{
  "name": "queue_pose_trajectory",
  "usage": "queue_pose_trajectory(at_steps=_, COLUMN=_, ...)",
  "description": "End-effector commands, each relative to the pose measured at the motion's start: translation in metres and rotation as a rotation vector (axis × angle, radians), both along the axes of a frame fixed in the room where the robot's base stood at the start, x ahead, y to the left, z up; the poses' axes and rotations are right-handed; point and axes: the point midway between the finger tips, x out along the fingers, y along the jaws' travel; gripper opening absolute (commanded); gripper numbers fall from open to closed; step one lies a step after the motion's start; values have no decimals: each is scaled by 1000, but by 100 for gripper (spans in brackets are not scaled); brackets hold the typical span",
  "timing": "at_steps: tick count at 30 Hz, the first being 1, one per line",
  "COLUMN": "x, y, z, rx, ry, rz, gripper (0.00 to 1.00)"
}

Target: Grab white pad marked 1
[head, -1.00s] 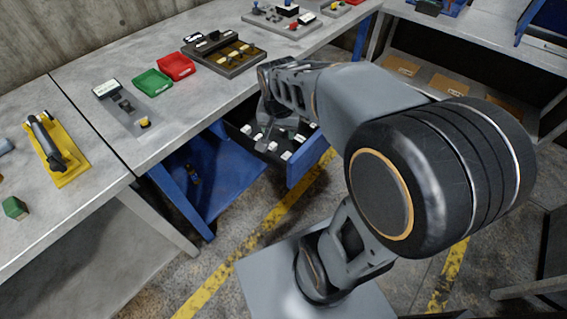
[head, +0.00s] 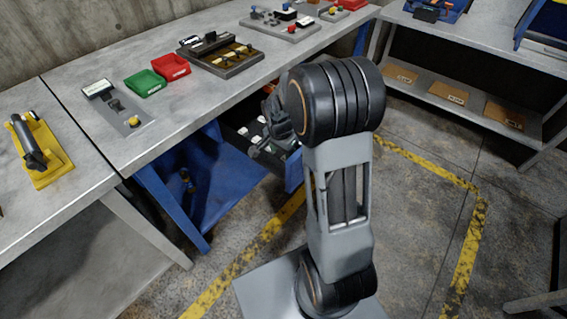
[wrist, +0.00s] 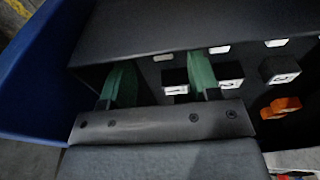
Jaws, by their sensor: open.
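An open drawer with a blue front (head: 293,172) and dark inside hangs under the bench. In the wrist view, several black blocks with white marked faces stand in it: one between the fingers (wrist: 175,89), one right of the right finger (wrist: 231,84) and one further right (wrist: 283,77). The marks are too small to read surely, so I cannot tell which is the white pad marked 1. My gripper (wrist: 158,66) is open, with two green fingers over the drawer and nothing held. In the head view my arm partly hides the gripper and drawer.
The drawer's blue wall (wrist: 45,75) is left of the fingers. An orange piece (wrist: 280,107) lies right of them. On the bench are a green bin (head: 145,83), a red bin (head: 171,67) and a dark tray (head: 222,57). The floor right of my arm is clear.

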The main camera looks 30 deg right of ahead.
Motion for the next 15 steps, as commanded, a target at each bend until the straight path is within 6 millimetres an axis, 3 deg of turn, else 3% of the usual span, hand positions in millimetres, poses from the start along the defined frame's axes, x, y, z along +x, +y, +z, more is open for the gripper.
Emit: queue_pose_trajectory(at_steps=15, x=2, y=-3, z=-51, rx=0, ry=1, rz=0, gripper=56)
